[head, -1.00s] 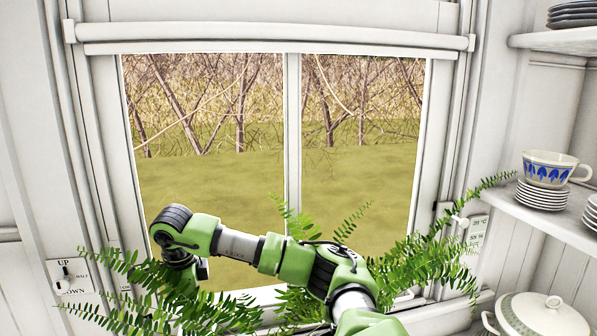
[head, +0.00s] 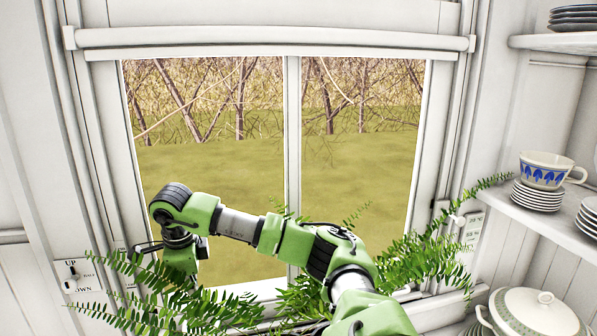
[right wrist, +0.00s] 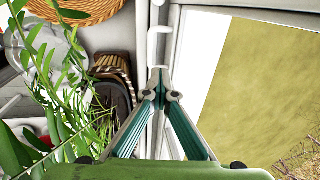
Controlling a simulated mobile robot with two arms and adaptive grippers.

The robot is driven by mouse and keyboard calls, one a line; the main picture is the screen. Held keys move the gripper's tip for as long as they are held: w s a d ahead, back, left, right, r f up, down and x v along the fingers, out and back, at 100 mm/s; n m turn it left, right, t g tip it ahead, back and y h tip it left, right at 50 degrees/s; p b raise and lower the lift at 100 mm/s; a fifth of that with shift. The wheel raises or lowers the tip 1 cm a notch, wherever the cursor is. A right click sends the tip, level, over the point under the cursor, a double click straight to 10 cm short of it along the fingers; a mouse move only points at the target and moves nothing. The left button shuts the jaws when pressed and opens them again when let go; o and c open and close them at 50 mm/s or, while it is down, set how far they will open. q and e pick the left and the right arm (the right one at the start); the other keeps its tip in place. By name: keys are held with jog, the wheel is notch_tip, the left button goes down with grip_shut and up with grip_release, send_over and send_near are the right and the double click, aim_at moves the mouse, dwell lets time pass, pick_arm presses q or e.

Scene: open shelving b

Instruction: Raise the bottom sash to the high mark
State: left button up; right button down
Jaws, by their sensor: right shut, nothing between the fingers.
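The bottom sash (head: 292,150) is a white frame with two tall panes split by an upright bar. Its lower edge is partly hidden by fern leaves and my right arm. My right arm crosses low in front of it, with the wrist at the lower left. In the right wrist view my right gripper (right wrist: 162,75) is shut and empty. Its tips are just below a white hook-shaped fitting (right wrist: 153,42), close to it; I cannot tell whether they touch. A window pane (right wrist: 250,70) fills the right of that view. My left gripper is not in view.
Fern leaves (head: 425,260) spread along the sill. A switch plate (head: 78,276) marked UP and DOWN is at left. At right, a shelf (head: 520,212) holds a blue-patterned cup (head: 545,170) on stacked saucers. A white tureen (head: 535,312) stands below. A wicker basket (right wrist: 80,10) is near the gripper.

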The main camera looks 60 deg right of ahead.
aim_at(171, 166)
notch_tip(171, 166, up, 10)
jog(key=p, duration=0.6)
jog(key=shift+p, duration=0.4)
dwell(0.5)
dwell(0.5)
notch_tip(171, 166, up, 20)
jog(key=shift+r, duration=0.25)
dwell(3.1)
jog(key=c, duration=2.4)
grip_release()
jog(key=shift+c, duration=0.2)
